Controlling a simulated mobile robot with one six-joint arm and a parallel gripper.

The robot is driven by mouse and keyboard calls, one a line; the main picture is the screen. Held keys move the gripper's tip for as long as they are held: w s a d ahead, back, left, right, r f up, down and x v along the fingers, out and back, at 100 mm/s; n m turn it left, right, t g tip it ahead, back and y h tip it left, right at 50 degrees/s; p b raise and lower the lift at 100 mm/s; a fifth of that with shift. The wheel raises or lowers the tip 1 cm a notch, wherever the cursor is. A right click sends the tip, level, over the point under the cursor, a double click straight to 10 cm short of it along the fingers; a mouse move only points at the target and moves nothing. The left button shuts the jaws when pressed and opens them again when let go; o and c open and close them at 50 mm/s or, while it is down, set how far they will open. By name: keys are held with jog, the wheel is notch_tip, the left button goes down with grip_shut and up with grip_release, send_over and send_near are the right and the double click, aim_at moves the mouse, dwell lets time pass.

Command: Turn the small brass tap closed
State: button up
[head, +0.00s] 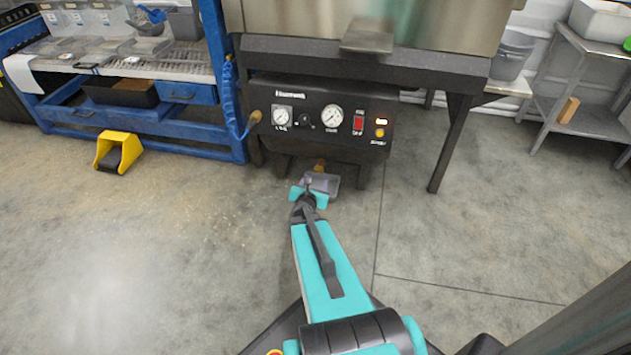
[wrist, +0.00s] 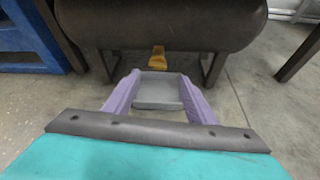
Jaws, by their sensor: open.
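The small brass tap (head: 320,166) sticks out low under the black compressor-like unit with gauges. In the wrist view the tap (wrist: 157,58) hangs below the dark rounded tank, just beyond my fingertips and near the middle between them. My gripper (wrist: 160,76) is open, with its two purple fingers spread apart. In the head view my gripper (head: 308,188) is low in front of the tap, and the arm hides part of the area. The tap's handle position is too small to tell. The fingers appear apart from the tap.
A grey tray (wrist: 157,92) lies below the tap, seen between my fingers. The dark tank (wrist: 160,22) has legs on both sides. A blue bench (head: 150,125) and a yellow pedal (head: 118,150) stand left. Floor is clear to the right.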

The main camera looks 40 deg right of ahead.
jog(key=shift+r, duration=0.15)
jog(key=s+a+r+m+g+y+p, duration=0.3)
jog(key=s+a+r+m+p, duration=0.4)
jog(key=a+p, duration=0.8)
jog(key=s+a+r+m+g+y+p, duration=0.4)
jog(key=s+a+r+m+p, duration=0.4)
jog(key=p, duration=1.3)
jog(key=s+a+r+m+g+y+p, duration=0.4)
jog(key=s+a+r+p, duration=0.8)
jog(key=a+r+p, duration=0.7)
jog(key=a+m+g, duration=0.2)
jog(key=a+m, duration=0.2)
jog(key=shift+s+r, duration=0.15)
jog(key=shift+s, duration=0.15)
